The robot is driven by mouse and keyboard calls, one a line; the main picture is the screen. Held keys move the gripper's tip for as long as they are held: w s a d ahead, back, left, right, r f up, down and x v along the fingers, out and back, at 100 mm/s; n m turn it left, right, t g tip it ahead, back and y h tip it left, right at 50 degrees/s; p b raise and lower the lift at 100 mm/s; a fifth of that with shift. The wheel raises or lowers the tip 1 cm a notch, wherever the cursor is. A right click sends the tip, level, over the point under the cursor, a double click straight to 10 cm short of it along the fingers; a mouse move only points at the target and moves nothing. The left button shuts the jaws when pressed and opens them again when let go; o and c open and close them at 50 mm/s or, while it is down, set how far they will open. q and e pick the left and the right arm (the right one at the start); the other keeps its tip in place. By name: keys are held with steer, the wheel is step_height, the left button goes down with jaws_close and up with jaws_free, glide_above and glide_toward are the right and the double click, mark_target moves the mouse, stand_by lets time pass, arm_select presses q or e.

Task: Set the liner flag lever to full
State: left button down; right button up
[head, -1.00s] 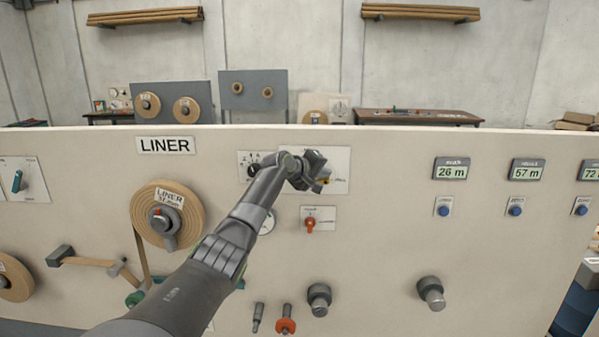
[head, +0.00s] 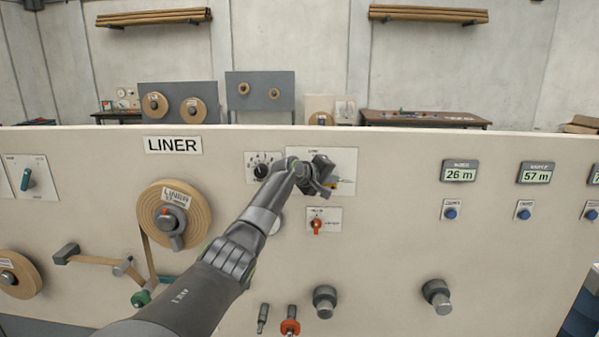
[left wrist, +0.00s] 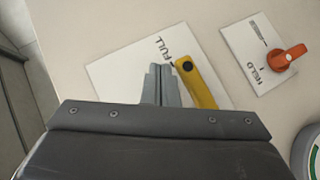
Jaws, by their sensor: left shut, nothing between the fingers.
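The liner flag lever is yellow. It shows in the left wrist view (left wrist: 200,85) and as a small yellow bit (head: 334,186) in the head view, mostly behind my gripper. Its white plate (left wrist: 115,75) carries the word FULL, with a mark close to the lever's upper end in the wrist view. The rest of the plate's lettering is hidden. My left gripper (left wrist: 160,70) is shut and empty, right beside the lever, on its left in the wrist view. I cannot tell whether they touch. In the head view the gripper (head: 325,172) is in front of the plate. My right gripper is not in view.
A black selector dial (head: 261,172) is to the left. Grey pegs (head: 325,300) stick out lower down.

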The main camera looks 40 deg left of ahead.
arm_select(q)
steer(key=s+d+r, duration=0.3)
steer(key=s+r, duration=0.3)
steer(key=r, duration=0.5)
steer(key=shift+d+b, duration=0.3)
steer(key=shift+d, duration=0.05)
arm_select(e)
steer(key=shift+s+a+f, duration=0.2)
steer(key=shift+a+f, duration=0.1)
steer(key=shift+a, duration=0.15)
